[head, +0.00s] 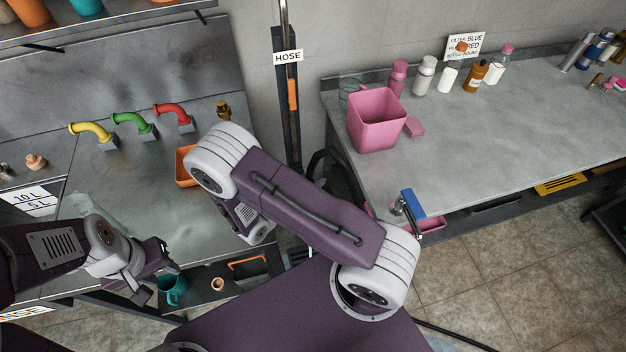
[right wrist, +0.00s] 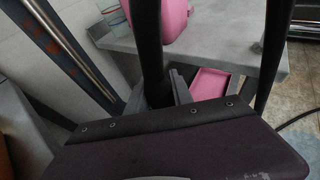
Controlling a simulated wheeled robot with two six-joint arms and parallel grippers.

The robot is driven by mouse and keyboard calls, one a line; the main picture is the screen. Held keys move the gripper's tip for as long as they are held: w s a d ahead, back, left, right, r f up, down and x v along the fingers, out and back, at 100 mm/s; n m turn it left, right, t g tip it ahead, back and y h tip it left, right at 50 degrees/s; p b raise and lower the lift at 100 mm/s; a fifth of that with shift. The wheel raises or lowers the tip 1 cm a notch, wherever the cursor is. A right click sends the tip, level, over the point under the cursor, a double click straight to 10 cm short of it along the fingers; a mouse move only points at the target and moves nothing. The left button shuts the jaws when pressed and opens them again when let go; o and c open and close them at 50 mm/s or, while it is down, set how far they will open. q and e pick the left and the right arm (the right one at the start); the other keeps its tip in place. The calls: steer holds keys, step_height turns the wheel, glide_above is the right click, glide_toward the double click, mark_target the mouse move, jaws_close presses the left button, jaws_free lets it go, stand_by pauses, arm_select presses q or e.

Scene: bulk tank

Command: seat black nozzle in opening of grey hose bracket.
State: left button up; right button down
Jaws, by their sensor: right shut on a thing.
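My right gripper is hidden behind my right arm in the head view. In the right wrist view a dark upright shape, taken to be the black nozzle (right wrist: 158,88), stands near the middle, its lower end hidden behind a purple panel. The jaws around it are not clearly made out. A grey piece (right wrist: 182,90) stands just right of it; I cannot tell whether this is the hose bracket or part of the bench. My left gripper (head: 154,272) is open and empty by a teal mug (head: 173,290).
A post labelled HOSE (head: 288,100) stands between the steel counter at left and the grey bench (head: 470,150). A pink bin (head: 376,120) and several bottles stand on the bench. A blue block (head: 413,204) is at its front edge. Tiled floor at lower right is mostly clear.

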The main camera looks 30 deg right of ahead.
steer(key=shift+f+b, duration=0.5)
steer(key=shift+f, duration=0.1)
steer(key=c, duration=1)
jaws_free()
steer(key=shift+c, duration=0.2)
steer(key=v, duration=0.9)
